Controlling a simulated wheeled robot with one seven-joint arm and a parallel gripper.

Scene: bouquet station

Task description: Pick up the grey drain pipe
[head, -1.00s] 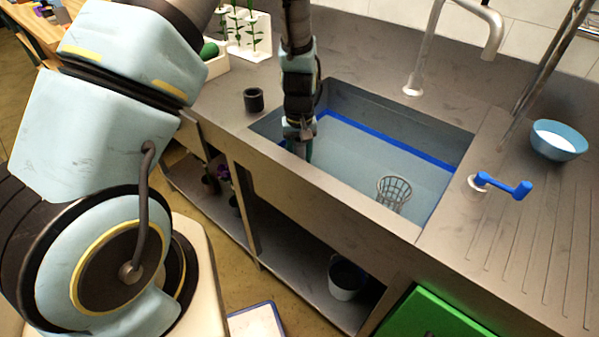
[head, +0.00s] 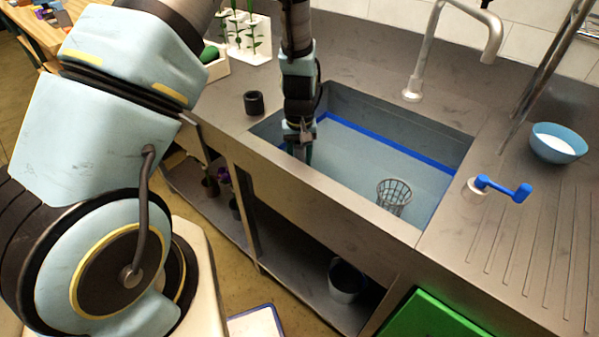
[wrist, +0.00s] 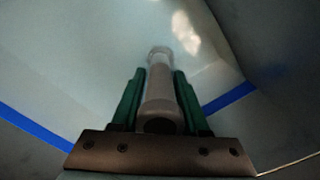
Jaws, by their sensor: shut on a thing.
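The grey drain pipe (wrist: 158,88) shows in the wrist view as an upright-looking grey tube with a wider collar at its near end. My gripper (wrist: 158,98) is shut on it, with one green finger on each side. In the head view my gripper (head: 302,152) reaches down into the left end of the sink (head: 375,118). The pipe cannot be made out there; the gripper and the sink's front wall hide that spot.
A wire basket (head: 394,193) stands in the sink to the right. The tap (head: 415,85) rises behind it. A small dark cup (head: 253,101) stands left of the sink. A blue bowl (head: 558,143) and a blue-handled lever (head: 505,187) are on the right counter.

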